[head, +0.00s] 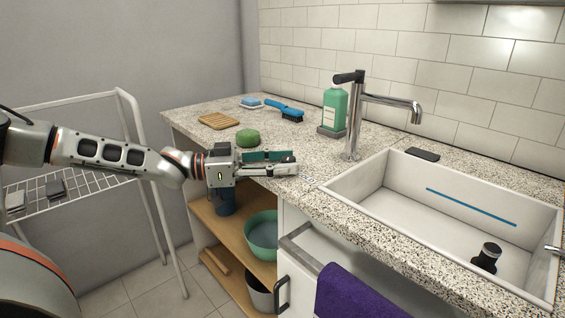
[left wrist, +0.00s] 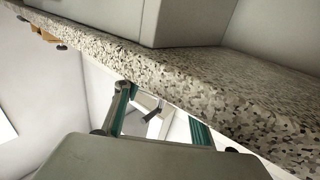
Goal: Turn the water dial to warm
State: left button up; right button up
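A chrome faucet (head: 352,125) stands upright on the counter behind the sink. A black lever-like handle (head: 347,77) is at its top left. I see no part clearly marked as a warm or cold dial. My left gripper (head: 293,163) is by the counter's front edge, left of the sink and well apart from the faucet. In the left wrist view its two teal-padded fingers (left wrist: 160,122) are spread, with nothing held between them. The faucet cannot be made out in that view. My right gripper is not in view.
A white sink (head: 440,215) holds a black cylindrical item (head: 487,258). A purple towel (head: 365,295) hangs in front. A wire rack (head: 75,190) stands left.

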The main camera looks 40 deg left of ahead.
pick_arm(q)
jog(key=v, duration=1.2)
dwell(0.3)
